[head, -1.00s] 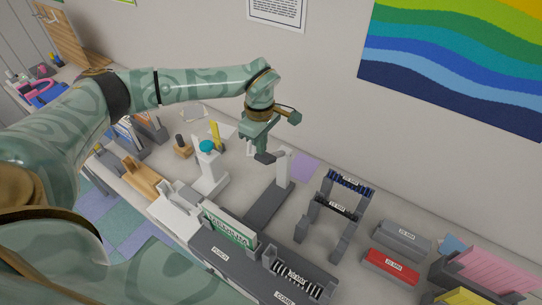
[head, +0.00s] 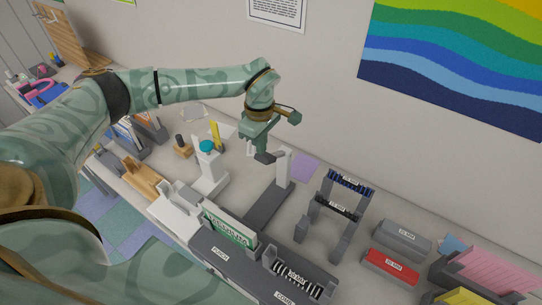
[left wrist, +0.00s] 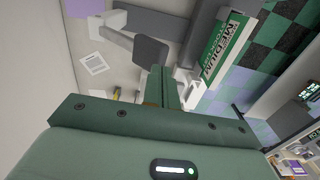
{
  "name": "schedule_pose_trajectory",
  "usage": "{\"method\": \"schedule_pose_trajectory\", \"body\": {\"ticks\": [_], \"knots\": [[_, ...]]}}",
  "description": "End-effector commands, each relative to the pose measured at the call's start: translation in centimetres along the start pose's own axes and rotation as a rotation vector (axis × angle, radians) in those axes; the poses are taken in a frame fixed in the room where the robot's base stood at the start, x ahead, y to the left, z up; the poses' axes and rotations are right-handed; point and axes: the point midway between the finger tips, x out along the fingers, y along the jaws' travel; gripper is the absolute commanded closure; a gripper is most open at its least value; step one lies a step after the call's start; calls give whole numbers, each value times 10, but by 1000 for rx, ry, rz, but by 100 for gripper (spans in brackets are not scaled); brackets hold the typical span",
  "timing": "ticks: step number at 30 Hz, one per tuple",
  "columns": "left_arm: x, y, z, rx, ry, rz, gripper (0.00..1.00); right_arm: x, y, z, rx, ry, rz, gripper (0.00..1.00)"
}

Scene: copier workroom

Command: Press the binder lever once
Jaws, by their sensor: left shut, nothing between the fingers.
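The binder is a long dark grey machine (head: 212,252) at the front, with "PUNCH" and "COMB" labels and a green-and-white "MEDIUM" book (head: 230,228) standing in it. A pale upright post (head: 283,168) with a dark grey paddle-like handle (head: 265,158) stands behind it; this looks like the lever. The paddle also shows in the left wrist view (left wrist: 150,49). My left gripper (head: 257,150) is shut and empty, pointing down close beside the paddle. In the left wrist view its fingers (left wrist: 162,75) are together near the paddle's end; I cannot tell whether they touch it. My right gripper is out of view.
A white stand with a teal knob (head: 207,147) is left of the lever. A dark rack of combs (head: 350,182), a red box (head: 390,268) and grey boxes (head: 402,236) stand to the right. A purple sheet (head: 305,168) lies behind the post. The wall is close behind.

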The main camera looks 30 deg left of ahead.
Motion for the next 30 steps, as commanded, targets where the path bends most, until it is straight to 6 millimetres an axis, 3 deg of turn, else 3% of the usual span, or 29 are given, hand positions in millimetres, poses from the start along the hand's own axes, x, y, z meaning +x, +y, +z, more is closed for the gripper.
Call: {"method": "schedule_pose_trajectory", "body": {"ticks": [30], "knots": [[27, -7, 0, 1, 0, -1, 100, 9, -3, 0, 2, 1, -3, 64]]}}
